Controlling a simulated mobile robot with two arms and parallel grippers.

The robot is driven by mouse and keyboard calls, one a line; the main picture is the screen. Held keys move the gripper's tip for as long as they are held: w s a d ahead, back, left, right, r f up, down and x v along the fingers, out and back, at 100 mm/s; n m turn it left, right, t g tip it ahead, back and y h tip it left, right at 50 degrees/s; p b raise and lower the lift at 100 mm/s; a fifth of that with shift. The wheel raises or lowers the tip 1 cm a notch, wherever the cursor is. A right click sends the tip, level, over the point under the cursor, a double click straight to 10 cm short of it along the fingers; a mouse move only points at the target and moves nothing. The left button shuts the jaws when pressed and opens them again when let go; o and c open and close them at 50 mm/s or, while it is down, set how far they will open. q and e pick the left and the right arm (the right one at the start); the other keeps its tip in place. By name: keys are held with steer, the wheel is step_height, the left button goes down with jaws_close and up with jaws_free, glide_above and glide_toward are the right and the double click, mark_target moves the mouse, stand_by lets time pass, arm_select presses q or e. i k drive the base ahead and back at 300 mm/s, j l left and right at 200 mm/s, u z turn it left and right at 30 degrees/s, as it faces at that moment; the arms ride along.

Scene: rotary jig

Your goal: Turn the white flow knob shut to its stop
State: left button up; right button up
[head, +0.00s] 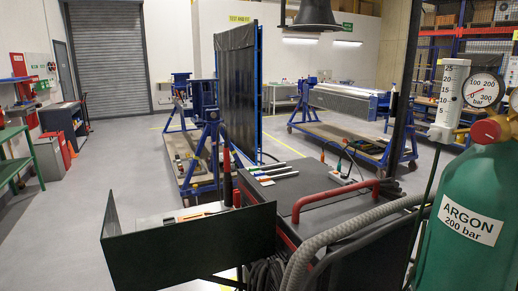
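A white flow tube with a printed scale (449,88) stands upright at the right, beside the gas gauges. A short, wider white piece (440,133) at its lower end looks like the flow knob. How far it is turned cannot be read. The green argon cylinder (465,262) fills the lower right corner, and a red valve handwheel (487,131) sits at its top. Neither of my grippers shows in the head view.
A round gauge (483,90) sits right of the flow tube. A dark cart (325,186) with a red handle (335,198) and a thick grey hose (345,231) lies left of the cylinder. A dark green open-topped box (190,246) stands in front. Clear floor (75,215) lies left.

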mark_target(435, 134)
steer(key=z, duration=1.5)
